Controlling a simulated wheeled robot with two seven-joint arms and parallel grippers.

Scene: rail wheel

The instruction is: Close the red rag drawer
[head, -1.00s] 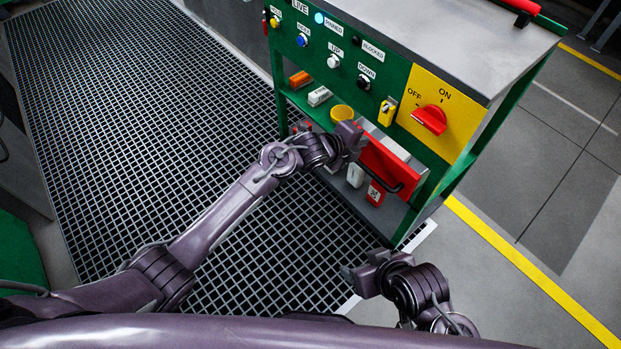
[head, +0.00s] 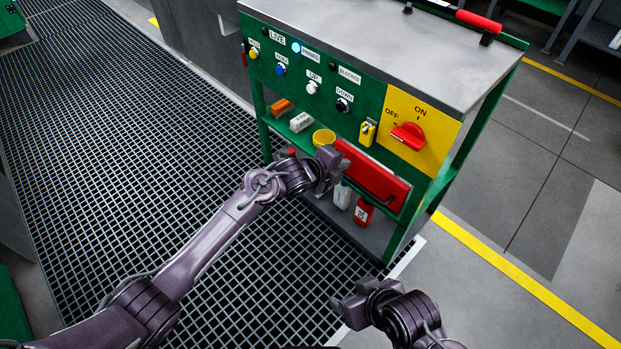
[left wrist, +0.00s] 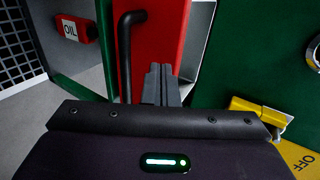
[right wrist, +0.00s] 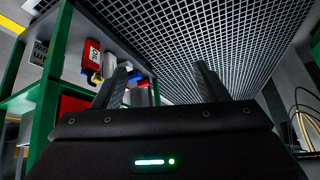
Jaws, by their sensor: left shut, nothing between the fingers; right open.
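The red drawer (head: 372,182) sits under the cabinet's green control panel, with a dark bar handle on its front. In the left wrist view the red drawer front (left wrist: 166,30) and black handle (left wrist: 125,55) are close. A pale strip shows between the front and the green panel; I cannot tell how far the drawer stands out. My left gripper (head: 330,164) is shut and empty, its fingertips (left wrist: 160,78) at the drawer front beside the handle, touching or very close. My right gripper (head: 345,302) is open and empty, low in front of the cabinet.
The panel carries buttons, a yellow padlock (head: 367,133) and a red ON/OFF switch (head: 408,136). A yellow tub (head: 323,138) stands left of the drawer. A red oil bottle (head: 363,211) and white bottle (head: 342,195) stand on the lower shelf. Grating floor lies open to the left.

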